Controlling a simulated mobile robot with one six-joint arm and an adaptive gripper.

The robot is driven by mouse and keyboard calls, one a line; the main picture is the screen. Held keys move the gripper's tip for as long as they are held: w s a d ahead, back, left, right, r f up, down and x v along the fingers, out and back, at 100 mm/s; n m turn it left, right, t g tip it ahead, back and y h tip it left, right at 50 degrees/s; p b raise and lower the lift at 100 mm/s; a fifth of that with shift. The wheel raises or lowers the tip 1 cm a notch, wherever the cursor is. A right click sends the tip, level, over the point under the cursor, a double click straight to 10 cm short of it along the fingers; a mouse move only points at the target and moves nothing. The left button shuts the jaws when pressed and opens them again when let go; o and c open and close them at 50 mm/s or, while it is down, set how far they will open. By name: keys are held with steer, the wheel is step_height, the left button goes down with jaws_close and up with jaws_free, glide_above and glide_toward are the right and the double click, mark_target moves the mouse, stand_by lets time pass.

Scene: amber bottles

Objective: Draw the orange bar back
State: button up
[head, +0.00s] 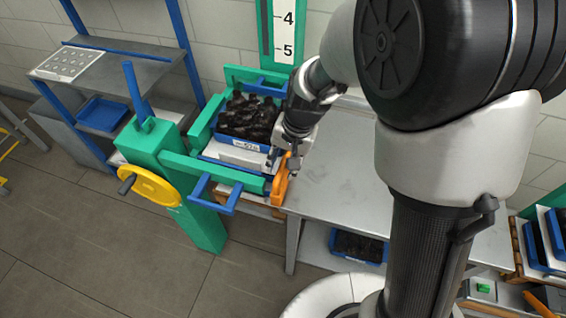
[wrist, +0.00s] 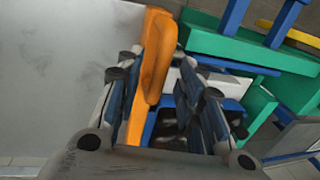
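The orange bar (head: 281,184) is at the right end of the green frame (head: 178,165), beside the edge of the grey table. My gripper (head: 284,160) is lowered over it from above in the head view. In the wrist view the orange bar (wrist: 158,50) runs between the two fingers of my gripper (wrist: 157,68). The bar is close to the left finger, and a gap shows between it and the right finger. The fingers look apart, not closed on the bar. My gripper partly hides the bar's upper end in the head view.
A blue crate of dark pieces (head: 249,117) sits inside the green frame. A blue handle (head: 214,192) and a yellow handwheel (head: 150,186) stick out at the front. The grey tabletop (head: 335,185) right of the bar is clear.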

steer(key=shift+f, duration=0.3)
steer(key=shift+c, duration=0.5)
jaws_close()
